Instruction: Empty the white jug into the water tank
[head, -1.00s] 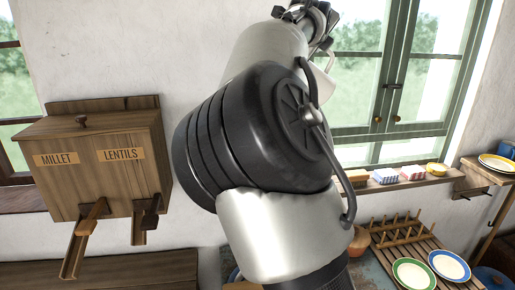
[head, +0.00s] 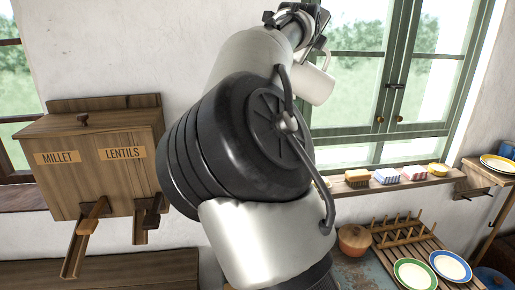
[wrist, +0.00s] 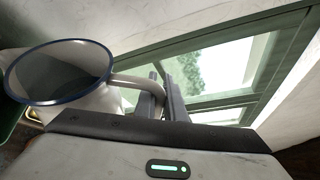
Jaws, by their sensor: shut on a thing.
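The white jug (head: 314,86) is held up high in front of the window in the head view, partly behind my arm. In the wrist view the jug (wrist: 98,98) is at the left, with a dark blue rim and its open mouth showing. Its inside looks grey; I cannot tell the level of any contents. My gripper (wrist: 163,98) is shut on the jug's handle, which reaches right from the body to the fingers. In the head view my gripper (head: 318,50) is small at the top of the arm. I cannot make out the water tank in either view.
A wooden millet and lentils dispenser (head: 95,160) hangs on the left wall. A sill (head: 385,183) with small boxes runs under the green window (head: 385,90). Below right are a brown pot (head: 354,240), a wooden rack (head: 400,228) and plates (head: 450,265).

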